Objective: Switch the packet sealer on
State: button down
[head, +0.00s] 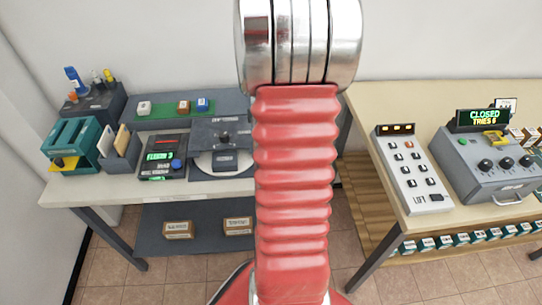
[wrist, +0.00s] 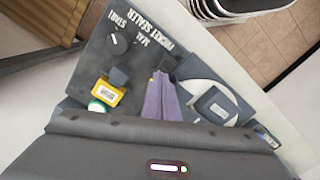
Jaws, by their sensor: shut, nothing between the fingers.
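The packet sealer (wrist: 133,54) is a dark grey machine, named by white lettering on its top in the wrist view. A dark round knob (wrist: 118,40) with a white mark sits near its far left corner. In the head view the sealer (head: 205,134) stands on the left table, with a knob (head: 224,136) and a pale disc, and my red arm covers its right side. My gripper (wrist: 161,76) shows as two purple-grey fingers, shut and empty, over the sealer's top. I cannot tell whether the fingertips touch it. The head view does not show the gripper.
Left of the sealer are a device with a green display (head: 163,155), a teal rack (head: 71,144) and a grey holder. The right table bears a white keypad box (head: 412,172) and a grey box (head: 482,166) with a CLOSED sign. Tiled floor lies between the tables.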

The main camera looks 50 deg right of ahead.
notch_tip(320, 180, up, 5)
jog(key=shift+r, duration=0.1)
dwell(0.7)
dwell(0.6)
jog(key=a+m, duration=0.1)
jog(key=s+a+f+m, duration=0.1)
jog(key=shift+s+a, duration=0.1)
jog(key=shift+a, duration=0.25)
jog(key=a+r+n+t, duration=0.2)
jog(key=a+r, duration=0.2)
jog(key=a, duration=0.7)
jog(key=a+r+n+t, duration=0.1)
jog(key=a+r, duration=0.3)
jog(key=a, duration=0.7)
jog(key=a+r+n+t, duration=0.2)
jog(key=a+r, duration=0.3)
jog(key=a, duration=0.7)
jog(key=shift+s+n+t, duration=0.3)
jog(key=shift+s+n, duration=0.1)
jog(key=shift+s, duration=0.05)
